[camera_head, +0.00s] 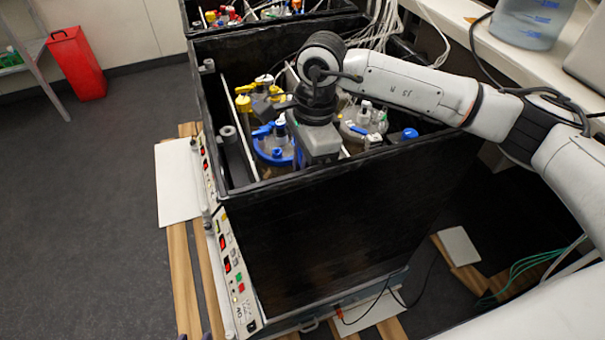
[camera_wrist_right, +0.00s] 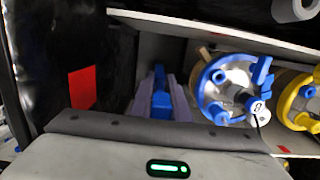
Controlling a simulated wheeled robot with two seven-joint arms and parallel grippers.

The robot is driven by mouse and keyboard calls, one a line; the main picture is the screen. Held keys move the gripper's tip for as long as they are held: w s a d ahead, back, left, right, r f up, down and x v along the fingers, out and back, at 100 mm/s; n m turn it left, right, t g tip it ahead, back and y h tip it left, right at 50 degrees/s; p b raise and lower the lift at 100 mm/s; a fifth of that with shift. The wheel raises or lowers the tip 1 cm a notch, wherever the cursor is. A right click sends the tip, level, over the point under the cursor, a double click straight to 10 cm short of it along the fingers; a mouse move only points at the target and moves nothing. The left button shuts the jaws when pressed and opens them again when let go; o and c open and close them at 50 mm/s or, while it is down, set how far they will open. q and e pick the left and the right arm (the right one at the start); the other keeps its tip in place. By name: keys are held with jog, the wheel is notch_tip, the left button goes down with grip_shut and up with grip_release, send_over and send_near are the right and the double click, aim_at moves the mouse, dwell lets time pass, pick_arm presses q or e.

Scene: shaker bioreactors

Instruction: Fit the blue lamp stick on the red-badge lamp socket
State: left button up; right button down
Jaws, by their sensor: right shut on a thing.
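In the right wrist view, my right gripper (camera_wrist_right: 160,82) is shut on the blue lamp stick (camera_wrist_right: 160,103), which lies between its two pale purple fingers. The red badge (camera_wrist_right: 82,88) is a red square on the black wall left of the fingers, apart from the stick. I cannot make out the lamp socket itself. In the head view, my right arm reaches in from the right over the black shaker box (camera_head: 345,215). Its hand points down into the box, and its fingertips are hidden. My left gripper (camera_head: 195,337) shows only two purple fingertips, apart, at the bottom edge.
A blue-ringed vessel (camera_wrist_right: 222,88) stands just right of the gripper, and a yellow-ringed vessel (camera_wrist_right: 298,102) is beyond it. A pale partition (camera_wrist_right: 220,32) and the box walls leave a narrow space. A red bin (camera_head: 78,64) stands far left on open floor.

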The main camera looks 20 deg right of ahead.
pick_arm(q)
jog(key=shift+f+b, duration=0.5)
jog(key=shift+b, duration=0.25)
pick_arm(e)
jog(key=shift+f, duration=0.8)
jog(key=c, duration=1.6)
grip_release()
pick_arm(q)
jog(key=shift+r, duration=0.1)
jog(key=shift+d+r+p, duration=0.1)
jog(key=shift+r+p, duration=0.55)
jog(key=shift+r, duration=0.2)
pick_arm(e)
jog(key=r, duration=0.3)
jog(key=d+r, duration=0.1)
jog(key=r, duration=0.6)
jog(key=shift+d+r, duration=0.15)
